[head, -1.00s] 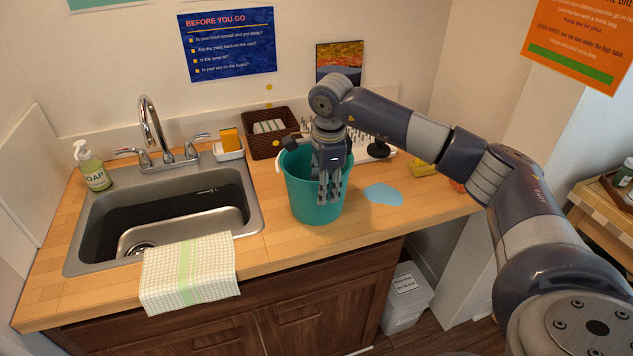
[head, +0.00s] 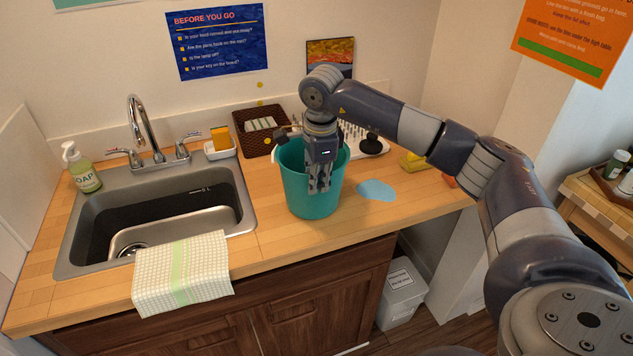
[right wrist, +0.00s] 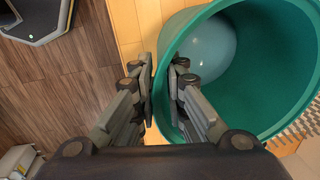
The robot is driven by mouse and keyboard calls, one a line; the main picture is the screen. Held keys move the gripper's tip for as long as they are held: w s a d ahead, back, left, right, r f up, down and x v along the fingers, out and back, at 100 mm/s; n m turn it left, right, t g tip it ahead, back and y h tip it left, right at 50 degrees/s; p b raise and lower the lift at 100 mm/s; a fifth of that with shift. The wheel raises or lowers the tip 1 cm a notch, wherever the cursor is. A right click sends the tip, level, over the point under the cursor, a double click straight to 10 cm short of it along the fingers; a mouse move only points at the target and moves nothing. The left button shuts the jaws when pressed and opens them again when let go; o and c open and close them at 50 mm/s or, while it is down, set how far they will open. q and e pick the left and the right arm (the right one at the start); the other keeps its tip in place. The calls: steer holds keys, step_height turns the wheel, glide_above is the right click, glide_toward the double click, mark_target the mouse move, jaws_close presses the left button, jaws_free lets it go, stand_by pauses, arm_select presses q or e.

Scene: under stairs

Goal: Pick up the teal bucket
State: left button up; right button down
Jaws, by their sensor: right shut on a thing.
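The teal bucket (head: 300,190) is upright at the front of the wooden counter, right of the sink. I cannot tell whether its base is touching the counter. My right gripper (head: 319,187) points down at the bucket's near side and is shut on its wall. In the right wrist view one finger is outside and one inside the rim, with the gripper (right wrist: 163,78) around the wall. My left gripper is not in view.
The sink (head: 245,205) with a checked towel (head: 180,275) lies left. A brown basket (head: 250,140) and a drying rack (head: 365,138) stand behind the bucket. A flat light-blue patch (head: 376,190), a yellow object (head: 412,160) and a soap bottle (head: 82,170) are on the counter. A white bin (head: 402,295) stands below.

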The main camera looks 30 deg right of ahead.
steer(key=shift+r+b, duration=0.7)
steer(key=shift+r, duration=0.75)
steer(key=s+a+r+b, duration=0.1)
steer(key=s+a+b, duration=0.3)
steer(key=s+a, duration=0.6)
steer(key=shift+a+r+b, duration=0.3)
steer(key=shift+a+b, duration=0.05)
steer(key=shift+a, duration=0.75)
steer(key=shift+s, duration=0.15)
